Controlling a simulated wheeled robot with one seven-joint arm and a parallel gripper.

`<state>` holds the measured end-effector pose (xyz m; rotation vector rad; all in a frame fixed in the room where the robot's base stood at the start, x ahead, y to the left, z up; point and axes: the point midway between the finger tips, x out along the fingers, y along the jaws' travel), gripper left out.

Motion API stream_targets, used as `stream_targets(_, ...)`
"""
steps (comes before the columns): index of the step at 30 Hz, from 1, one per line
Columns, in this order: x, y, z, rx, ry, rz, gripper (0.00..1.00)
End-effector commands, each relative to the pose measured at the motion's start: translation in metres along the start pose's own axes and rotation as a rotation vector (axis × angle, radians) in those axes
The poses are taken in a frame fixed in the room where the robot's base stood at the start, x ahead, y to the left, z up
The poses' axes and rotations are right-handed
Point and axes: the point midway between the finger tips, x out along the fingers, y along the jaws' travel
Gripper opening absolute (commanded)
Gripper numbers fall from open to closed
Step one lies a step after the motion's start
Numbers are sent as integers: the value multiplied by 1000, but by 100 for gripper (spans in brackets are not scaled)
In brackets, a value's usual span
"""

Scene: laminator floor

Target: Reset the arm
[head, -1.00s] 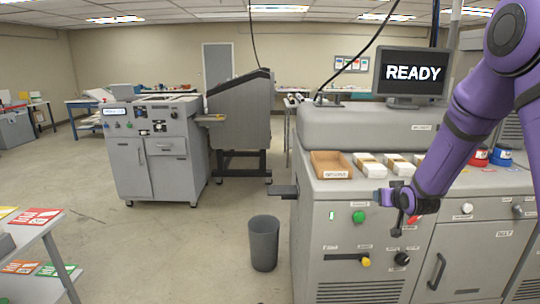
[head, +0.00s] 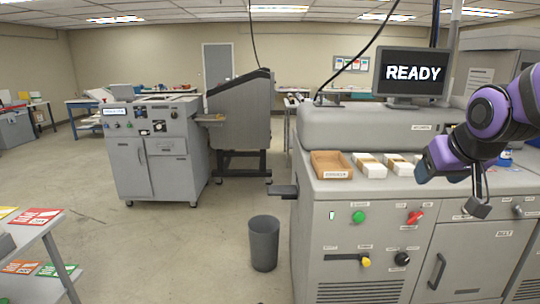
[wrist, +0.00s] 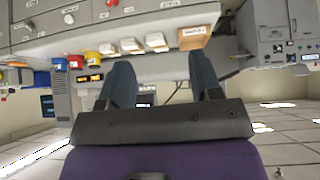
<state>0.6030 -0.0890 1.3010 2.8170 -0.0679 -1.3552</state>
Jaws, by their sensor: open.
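My gripper (head: 452,190) is at the right of the head view, on my purple arm. It is in front of the grey laminator's (head: 325,196) top edge and touches nothing that I can see. In the wrist view its two dark fingers (wrist: 163,82) stand apart with nothing between them. The wrist picture looks upside down.
The laminator carries a monitor (head: 411,73) reading READY, a brown tray (head: 331,165), white-and-tan stacks (head: 369,166), a green button (head: 358,217) and a red switch (head: 415,217). A bin (head: 264,243) stands on the floor. Open floor lies to its left.

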Motion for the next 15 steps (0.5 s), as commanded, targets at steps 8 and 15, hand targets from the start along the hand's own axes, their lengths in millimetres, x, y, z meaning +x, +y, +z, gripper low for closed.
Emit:
stream_targets(8,-74,-9,65,-2,-110,-23,59)
stream_targets(15,-112,-13,112,-6,-189,-41,59)
